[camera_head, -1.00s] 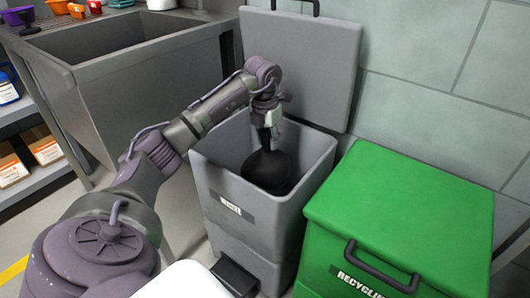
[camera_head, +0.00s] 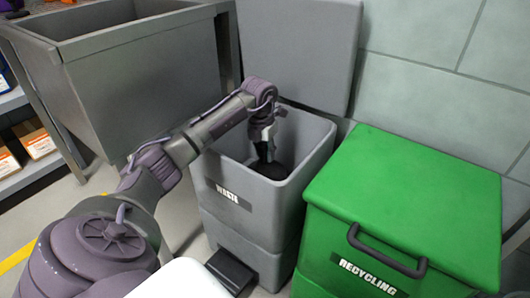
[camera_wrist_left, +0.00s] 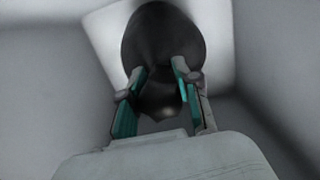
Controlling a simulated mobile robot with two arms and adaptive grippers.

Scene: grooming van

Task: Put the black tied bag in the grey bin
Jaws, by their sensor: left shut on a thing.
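The grey bin (camera_head: 245,205), labelled WASTE, stands with its lid (camera_head: 300,50) up against the wall. My left gripper (camera_head: 266,158) points down inside the bin's opening. It is shut on the black tied bag (camera_head: 272,170), whose lower part is partly hidden by the bin's front wall. In the left wrist view, the gripper's fingers (camera_wrist_left: 160,92) close on the bag's neck, and the round dark bag (camera_wrist_left: 163,35) hangs beyond them between the bin's grey walls. I cannot tell whether the bag touches the bin floor. My right gripper is not in view.
A green recycling bin (camera_head: 405,195) with a closed lid stands close to the right of the grey bin. A metal sink (camera_head: 140,75) is at the back left. Shelves with boxes (camera_head: 35,138) are at the far left. A tiled wall is behind.

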